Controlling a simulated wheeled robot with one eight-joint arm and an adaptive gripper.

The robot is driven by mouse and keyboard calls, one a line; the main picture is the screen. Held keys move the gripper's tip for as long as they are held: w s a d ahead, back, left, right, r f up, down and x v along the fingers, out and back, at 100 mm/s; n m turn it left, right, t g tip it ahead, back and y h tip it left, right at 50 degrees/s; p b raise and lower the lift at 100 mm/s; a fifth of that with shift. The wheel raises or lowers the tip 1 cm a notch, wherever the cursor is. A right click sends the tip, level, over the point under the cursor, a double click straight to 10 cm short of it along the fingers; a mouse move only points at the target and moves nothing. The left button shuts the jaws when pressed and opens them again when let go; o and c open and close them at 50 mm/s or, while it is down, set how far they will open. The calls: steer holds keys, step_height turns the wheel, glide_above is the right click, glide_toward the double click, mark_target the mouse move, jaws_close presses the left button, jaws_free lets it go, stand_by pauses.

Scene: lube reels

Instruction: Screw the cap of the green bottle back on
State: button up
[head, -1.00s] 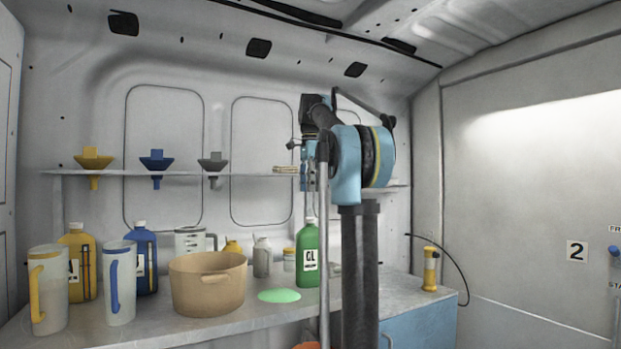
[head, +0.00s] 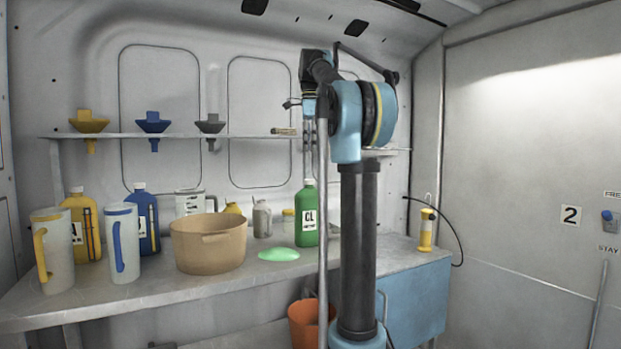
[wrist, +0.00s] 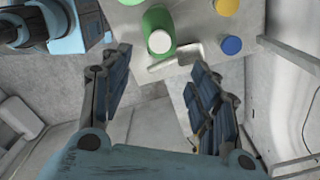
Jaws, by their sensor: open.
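The green bottle (head: 307,222) stands upright on the bench, left of my arm's column, with a "CL" label on its front. A white cap (wrist: 160,42) shows on its top in the wrist view; whether it is loose or tight cannot be told. The green bottle (wrist: 156,20) is at the top middle of that view, just beyond my fingertips. My gripper (wrist: 158,76) is open and empty, its two dark fingers spread wide. In the head view my gripper hangs above the bottle's neck, thin and partly hidden by my arm.
A light green patch (head: 279,254) lies on the bench left of the bottle, beside a tan pot (head: 208,245). Jugs, yellow and blue bottles stand farther left. Funnels hang in the shelf (head: 240,135) behind. An orange bucket (head: 304,326) is below. A yellow device (head: 427,230) stands right.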

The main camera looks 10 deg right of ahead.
mark_target(309, 182)
step_height(309, 182, down, 11)
stand_by(0.5)
steer(key=shift+c, duration=0.3)
steer(key=c, duration=1)
steer(key=shift+m, duration=1.5)
steer(key=shift+c, duration=0.2)
steer(key=o, duration=1.1)
steer(key=o, duration=0.3)
